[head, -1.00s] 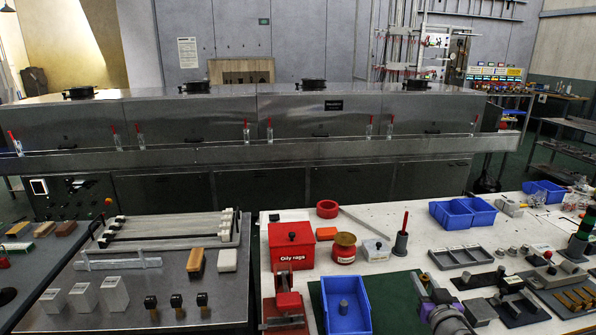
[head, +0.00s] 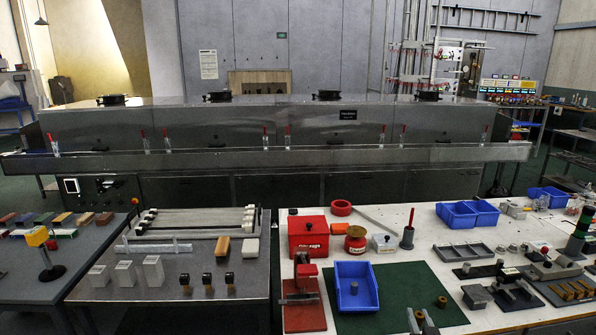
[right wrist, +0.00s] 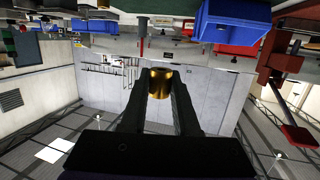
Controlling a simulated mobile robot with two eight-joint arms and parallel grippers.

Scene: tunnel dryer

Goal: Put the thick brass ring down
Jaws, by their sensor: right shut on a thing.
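My right gripper (head: 421,318) shows only at the bottom edge of the head view, in front of the table's near side. In the right wrist view the right gripper (right wrist: 160,88) is shut on a thick brass ring (right wrist: 160,83), gripped between its two dark fingertips. The ring appears clear of any surface in that view. A brownish ring-like piece (head: 441,301) shows on the green mat (head: 385,318) just beyond the gripper; I cannot tell more of it. My left gripper is not in view.
A blue bin (head: 356,286) with a grey piece stands on the mat, beside a red press (head: 304,291). Grey parts and fixtures (head: 478,297) crowd the table's right side. The mat between bin and fixtures is mostly bare. The wrist view is upside down.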

